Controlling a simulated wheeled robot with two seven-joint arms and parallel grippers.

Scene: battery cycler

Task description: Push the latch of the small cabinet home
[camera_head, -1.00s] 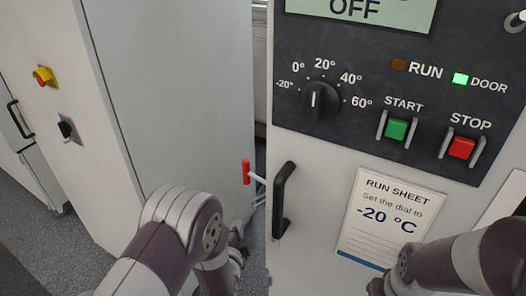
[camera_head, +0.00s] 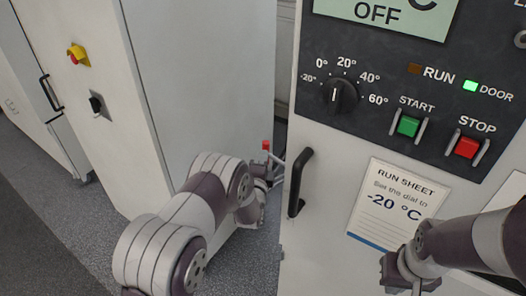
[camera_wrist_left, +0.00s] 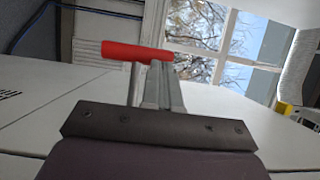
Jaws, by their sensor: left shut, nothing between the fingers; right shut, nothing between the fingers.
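The latch has a red grip (camera_head: 266,145) on a pale stem, at the left edge of the cabinet with the control panel (camera_head: 330,190). In the left wrist view the red grip (camera_wrist_left: 125,51) lies crosswise at the fingers of my left gripper (camera_wrist_left: 160,72). In the head view my left gripper (camera_head: 268,172) is just below the red grip, partly hidden by its own arm. It is shut and empty; whether it touches the latch I cannot tell. My right gripper (camera_head: 400,282) is shut and empty in front of the cabinet, below the run sheet.
A black door handle (camera_head: 300,182) stands close right of the latch. The panel carries a dial (camera_head: 340,96), a green start button (camera_head: 408,125) and a red stop button (camera_head: 467,147). A tall pale cabinet (camera_head: 200,90) stands to the left, with grey floor between.

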